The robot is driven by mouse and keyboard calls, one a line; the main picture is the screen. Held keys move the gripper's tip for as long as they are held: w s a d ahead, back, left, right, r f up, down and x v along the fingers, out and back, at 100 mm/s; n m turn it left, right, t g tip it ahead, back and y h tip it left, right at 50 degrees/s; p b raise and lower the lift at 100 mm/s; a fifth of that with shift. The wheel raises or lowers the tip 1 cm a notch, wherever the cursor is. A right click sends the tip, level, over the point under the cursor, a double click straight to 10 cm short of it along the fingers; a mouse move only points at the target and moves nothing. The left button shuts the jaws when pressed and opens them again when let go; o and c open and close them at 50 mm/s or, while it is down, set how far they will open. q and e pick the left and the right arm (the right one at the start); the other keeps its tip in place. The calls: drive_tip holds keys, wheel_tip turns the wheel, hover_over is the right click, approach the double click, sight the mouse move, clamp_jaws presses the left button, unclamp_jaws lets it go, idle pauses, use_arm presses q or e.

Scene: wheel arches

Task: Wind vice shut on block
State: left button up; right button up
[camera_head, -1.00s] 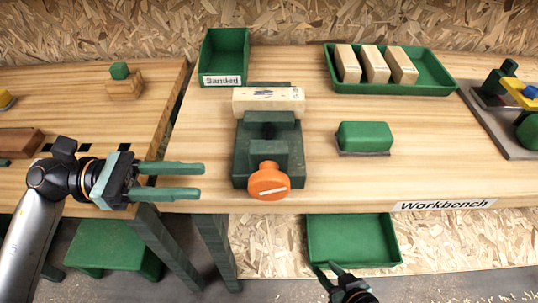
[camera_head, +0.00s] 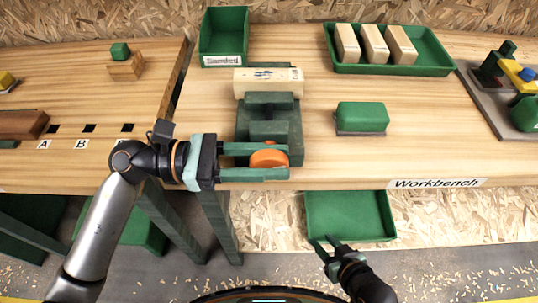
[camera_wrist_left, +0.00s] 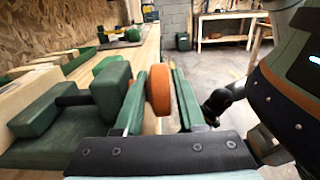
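The green vice (camera_head: 268,120) stands at the front edge of the workbench. The pale wooden block (camera_head: 268,82) lies across the rear of the vice; I cannot tell whether both jaws touch it. The orange round handle (camera_head: 266,159) faces the front edge. My left gripper (camera_head: 288,160) is open, with one finger on each side of the handle. In the left wrist view the handle (camera_wrist_left: 159,88) stands between the fingers, close to the left finger, with a gap at the right one. My right gripper (camera_head: 322,240) is open and empty, low before the bench.
A green tray with several pale blocks (camera_head: 374,42) and a labelled green bin (camera_head: 223,35) stand at the back. A green block-shaped item (camera_head: 362,117) sits right of the vice. A lower green tray (camera_head: 350,215) lies below the bench edge.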

use_arm(q)
clamp_jaws()
idle(0.5)
